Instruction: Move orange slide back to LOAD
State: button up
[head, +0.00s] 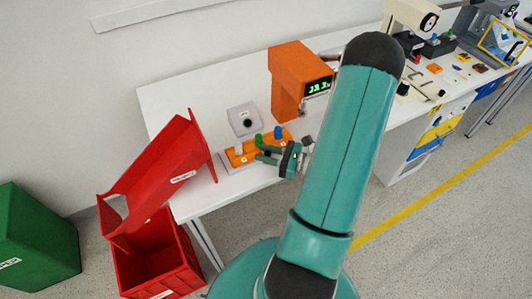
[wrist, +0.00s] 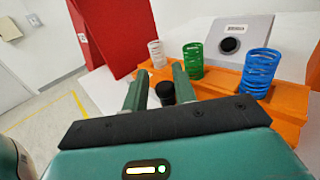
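The orange slide (head: 240,155) is a block on the white table, carrying a white, a green (wrist: 192,60) and a blue (wrist: 258,72) coil-like holder in a row. It also shows in the wrist view (wrist: 290,97). A black knob (wrist: 165,92) is at its near side. My gripper (head: 261,154) is at the near side of the slide. In the wrist view its two teal fingers (wrist: 158,82) are apart, with the knob showing between them. I cannot tell whether either finger touches the knob. No LOAD marking is readable.
A grey panel with a black button (head: 243,119) stands behind the slide. An orange machine with a green display (head: 298,80) is behind to the right. A red chute (head: 160,175) and red bin (head: 155,262) are at left, with a green bin (head: 38,243) beyond. More equipment stands at far right.

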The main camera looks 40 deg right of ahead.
jog(key=shift+s+d, duration=0.1)
jog(key=shift+s+d, duration=0.15)
jog(key=shift+s, duration=0.05)
jog(key=v, duration=1.3)
jog(key=shift+r, duration=0.1)
